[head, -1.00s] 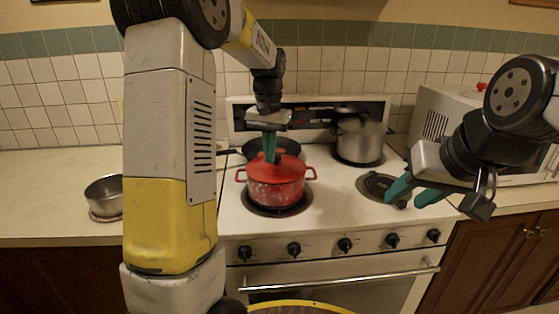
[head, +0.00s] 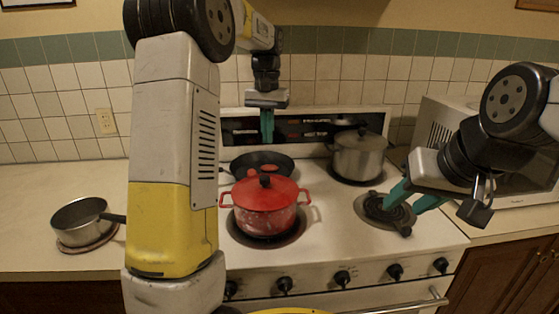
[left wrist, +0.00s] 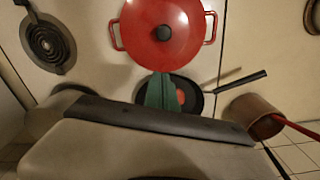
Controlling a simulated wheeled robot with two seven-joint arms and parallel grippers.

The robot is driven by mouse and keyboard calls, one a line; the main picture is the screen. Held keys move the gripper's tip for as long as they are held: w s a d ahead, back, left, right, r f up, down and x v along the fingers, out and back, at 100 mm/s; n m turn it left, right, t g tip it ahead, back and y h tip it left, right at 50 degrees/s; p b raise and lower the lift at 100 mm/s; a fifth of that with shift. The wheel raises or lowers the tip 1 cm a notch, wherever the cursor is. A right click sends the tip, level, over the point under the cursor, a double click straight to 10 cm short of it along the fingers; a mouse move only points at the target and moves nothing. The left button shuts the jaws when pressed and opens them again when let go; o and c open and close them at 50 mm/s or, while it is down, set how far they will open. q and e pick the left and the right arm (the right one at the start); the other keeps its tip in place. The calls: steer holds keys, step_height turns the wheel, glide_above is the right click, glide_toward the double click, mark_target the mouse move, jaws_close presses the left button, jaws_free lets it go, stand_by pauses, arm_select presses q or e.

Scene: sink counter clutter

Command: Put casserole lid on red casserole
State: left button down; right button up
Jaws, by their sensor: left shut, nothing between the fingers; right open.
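The red casserole (head: 268,221) stands on the front left burner of the stove. The red casserole lid (head: 262,193) with its black knob sits on top of it and looks level. In the left wrist view the lid (left wrist: 150,22) shows from above between the casserole's two side handles. My left gripper (head: 267,138) is shut and empty, raised above and behind the casserole, apart from the lid. Its green fingers also show in the left wrist view (left wrist: 160,92). My right gripper (head: 409,199) is open and empty over the front right burner.
A black skillet (head: 245,162) with something red in it is behind the casserole. A steel pot (head: 360,158) stands on the back right burner. A saucepan (head: 80,222) is on the left counter, and a microwave (head: 433,122) stands at right. The front right burner (head: 372,214) is bare.

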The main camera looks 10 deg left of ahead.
mark_target(265, 185)
arm_select(q)
steer(key=f, duration=0.6)
steer(key=w+f, duration=0.1)
steer(key=f, duration=0.3)
steer(key=s, duration=0.2)
steer(key=shift+s+a+r, duration=0.1)
steer(key=shift+s+r, duration=0.05)
steer(key=shift+s, duration=0.9)
